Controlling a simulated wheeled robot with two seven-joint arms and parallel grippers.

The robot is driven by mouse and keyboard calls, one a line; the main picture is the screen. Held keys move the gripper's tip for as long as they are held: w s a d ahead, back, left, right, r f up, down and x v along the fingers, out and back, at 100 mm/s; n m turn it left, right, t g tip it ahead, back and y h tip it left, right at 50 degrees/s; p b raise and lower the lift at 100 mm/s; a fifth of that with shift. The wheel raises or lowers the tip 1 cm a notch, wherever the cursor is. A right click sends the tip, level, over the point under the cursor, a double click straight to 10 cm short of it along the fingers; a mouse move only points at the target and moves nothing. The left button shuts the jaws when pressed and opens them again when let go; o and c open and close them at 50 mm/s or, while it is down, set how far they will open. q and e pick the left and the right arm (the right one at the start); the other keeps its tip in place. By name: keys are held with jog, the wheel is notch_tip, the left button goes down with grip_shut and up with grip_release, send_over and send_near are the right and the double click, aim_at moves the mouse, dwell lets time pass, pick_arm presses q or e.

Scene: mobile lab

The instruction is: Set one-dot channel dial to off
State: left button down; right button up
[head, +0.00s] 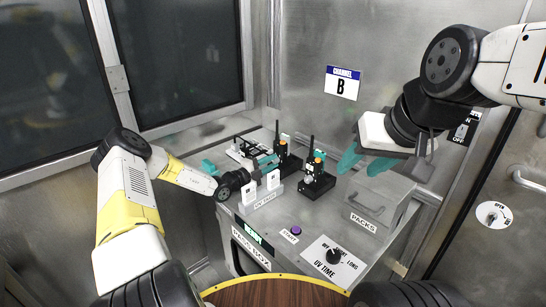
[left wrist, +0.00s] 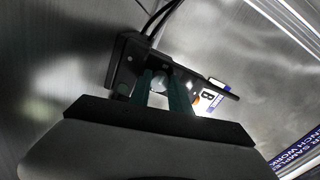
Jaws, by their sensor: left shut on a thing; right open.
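Two black upright devices with antennas and orange and teal parts stand on the metal bench: a rear one (head: 283,163) and a front one (head: 317,185). Their dots are too small to read, so I cannot tell which is the one-dot channel. My left gripper (head: 266,162) reaches in beside the rear device. In the left wrist view its teal fingers (left wrist: 162,92) are shut on a small pale round part (left wrist: 158,84) in front of a black plate (left wrist: 127,65); whether this is a dial is unclear. My right gripper (head: 366,160) is open, above the grey packs box.
White posts (head: 250,190) stand in front of the rear device. A purple start button (head: 296,230) and UV time dial (head: 333,256) are at the front. A channel B sign (head: 342,83) hangs behind.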

dwell(0.6)
pick_arm(q)
jog(key=c, duration=1.2)
grip_release()
jog(key=shift+s+f, duration=0.1)
jog(key=shift+f, duration=0.05)
